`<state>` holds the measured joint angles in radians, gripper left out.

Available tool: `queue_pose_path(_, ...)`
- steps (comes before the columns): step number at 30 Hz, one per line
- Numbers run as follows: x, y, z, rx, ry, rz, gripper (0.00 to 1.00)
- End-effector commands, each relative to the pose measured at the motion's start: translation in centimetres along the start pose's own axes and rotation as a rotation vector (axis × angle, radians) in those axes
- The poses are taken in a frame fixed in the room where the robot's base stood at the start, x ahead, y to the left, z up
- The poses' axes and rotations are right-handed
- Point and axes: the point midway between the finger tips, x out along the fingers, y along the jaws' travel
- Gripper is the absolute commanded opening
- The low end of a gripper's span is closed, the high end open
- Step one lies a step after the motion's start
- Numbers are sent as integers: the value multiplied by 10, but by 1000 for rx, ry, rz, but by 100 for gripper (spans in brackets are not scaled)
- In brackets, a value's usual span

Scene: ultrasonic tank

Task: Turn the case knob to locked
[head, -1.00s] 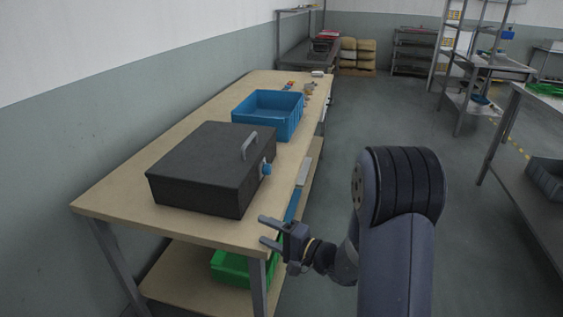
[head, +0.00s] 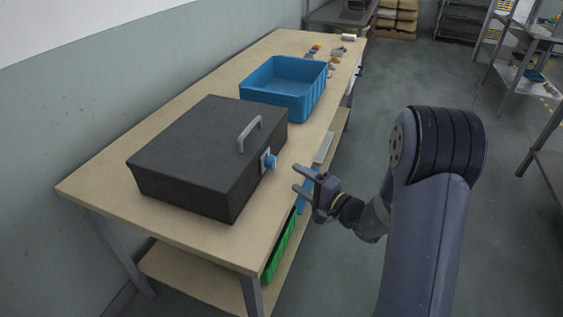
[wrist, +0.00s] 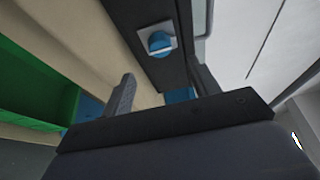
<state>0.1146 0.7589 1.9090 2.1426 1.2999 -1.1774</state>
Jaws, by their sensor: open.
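The black case (head: 205,150) sits closed on the wooden workbench, with a grey handle (head: 250,133) on top. Its blue knob (head: 271,162) is on a pale plate on the side facing right. The knob also shows in the wrist view (wrist: 159,43), with a white line across its lower part. My gripper (head: 298,178) is open and empty, just to the right of the knob and a little lower in the head view, apart from it. In the wrist view one finger (wrist: 124,92) shows clearly below the knob.
A blue bin (head: 285,88) stands on the workbench (head: 160,222) behind the case. Several small items lie farther back. A green crate (head: 283,243) is on the lower shelf. The floor right of the bench is clear near my arm.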

Motion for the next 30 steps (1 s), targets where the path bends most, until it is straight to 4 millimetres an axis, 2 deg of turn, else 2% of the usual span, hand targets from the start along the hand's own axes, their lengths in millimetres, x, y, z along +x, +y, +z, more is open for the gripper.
queue_pose_path(6, 44, -2, 1, -1, -4, -1, 58)
queue_pose_path(13, 76, -1, 1, 1, -2, 0, 58)
queue_pose_path(18, 85, 0, 0, 1, 0, 0, 58)
queue_pose_path(25, 86, 0, 0, 1, 0, 0, 58)
queue_pose_path(30, 86, 0, 0, 1, 0, 0, 45)
